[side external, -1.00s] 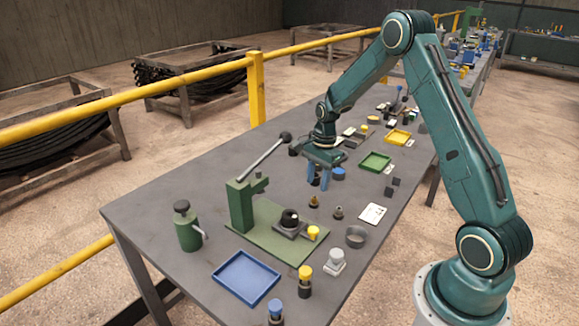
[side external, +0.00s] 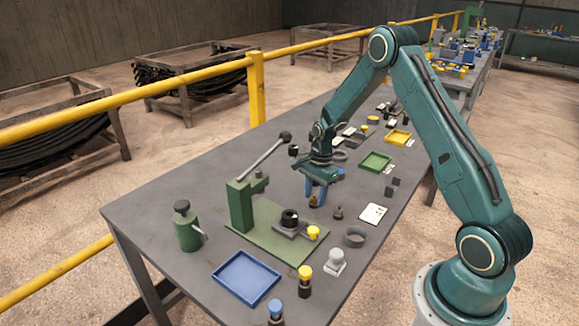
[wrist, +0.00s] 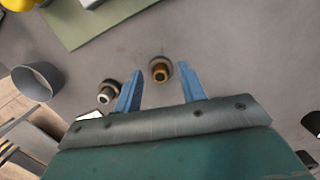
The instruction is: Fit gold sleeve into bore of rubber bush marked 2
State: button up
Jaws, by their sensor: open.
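The gold sleeve (side external: 314,202) stands on the bench on a darker round base, just below my gripper (side external: 317,189). In the wrist view the gold sleeve (wrist: 160,72) lies between the blue fingertips of my gripper (wrist: 159,71), which are apart with gaps beside it. A black round part, which looks like a rubber bush (side external: 290,217), sits in a grey block on the press's green base plate (side external: 255,237). No mark 2 is readable on it.
A silver sleeve (side external: 338,213) stands right of the gold one. The green lever press (side external: 243,205) rises to the left. A blue tray (side external: 246,279), a grey ring-shaped cup (side external: 354,237) and a white card (side external: 373,214) lie around.

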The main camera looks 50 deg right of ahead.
aim_at(315, 197)
grip_shut()
jog(key=shift+r, duration=0.25)
notch_tip(315, 197, up, 20)
jog(key=shift+f, duration=0.15)
dwell(0.8)
dwell(0.4)
